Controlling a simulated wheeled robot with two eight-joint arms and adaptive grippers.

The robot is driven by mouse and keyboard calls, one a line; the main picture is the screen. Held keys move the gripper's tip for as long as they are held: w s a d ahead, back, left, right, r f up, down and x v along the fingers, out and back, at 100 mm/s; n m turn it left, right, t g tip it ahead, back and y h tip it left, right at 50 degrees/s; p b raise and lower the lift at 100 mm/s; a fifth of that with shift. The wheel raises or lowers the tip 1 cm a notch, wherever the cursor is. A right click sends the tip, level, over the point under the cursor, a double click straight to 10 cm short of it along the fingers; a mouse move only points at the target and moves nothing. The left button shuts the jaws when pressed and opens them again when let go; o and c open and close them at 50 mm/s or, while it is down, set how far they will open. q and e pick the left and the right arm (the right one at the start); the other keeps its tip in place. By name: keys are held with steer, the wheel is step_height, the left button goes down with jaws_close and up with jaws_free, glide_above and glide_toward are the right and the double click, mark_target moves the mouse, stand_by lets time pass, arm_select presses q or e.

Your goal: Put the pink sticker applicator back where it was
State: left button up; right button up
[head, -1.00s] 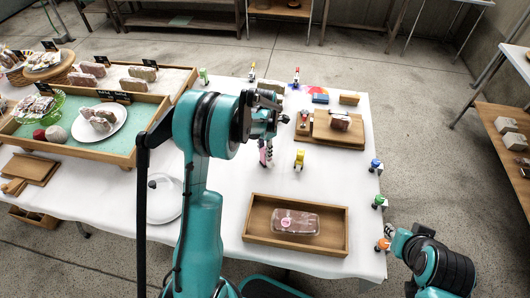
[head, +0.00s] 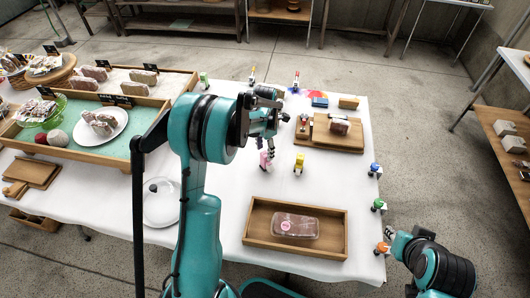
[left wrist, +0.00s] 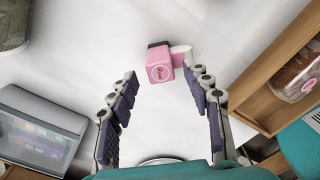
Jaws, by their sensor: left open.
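The pink sticker applicator (head: 264,160) stands on the white tablecloth, just left of the yellow applicator (head: 299,163). In the left wrist view the pink applicator (left wrist: 160,68) shows its square pink face between and just beyond the fingertips, with clear gaps to both fingers. My left gripper (head: 267,146) is open and empty above and behind it in the head view; its spread fingers also show in the left wrist view (left wrist: 160,82). My right gripper (head: 391,234) is at the table's right edge by the orange applicator (head: 383,248); its fingers are too small to read.
A wooden tray (head: 246,238) with a stickered clear package lies at the front. Green (head: 378,205) and blue (head: 375,169) applicators stand along the right edge. A wooden board (head: 350,143) with a packaged loaf lies behind.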

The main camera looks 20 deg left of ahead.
arm_select(q)
steer(key=s+d+r+m+t+p, duration=0.1)
steer(key=s+r+m, duration=0.15)
steer(key=r, duration=0.25)
steer(key=s+d+r+m+p, duration=0.1)
steer(key=r+m, duration=0.2)
steer(key=r, duration=0.3)
steer(key=s+d+r+m+t+p, duration=0.1)
steer(key=s+d+r+m, duration=0.1)
steer(key=r, duration=0.3)
steer(key=s+d+r+m+t, duration=0.1)
steer(key=s+d+m+t, duration=0.1)
steer(key=s+m, duration=0.6)
steer(key=s+d+r+m+t, duration=0.1)
steer(key=s+d+m+t, duration=0.2)
steer(key=s+m, duration=0.6)
steer(key=d+m, duration=0.1)
steer(key=m, duration=0.4)
steer(key=shift+r, duration=0.4)
steer(key=shift+m, duration=0.25)
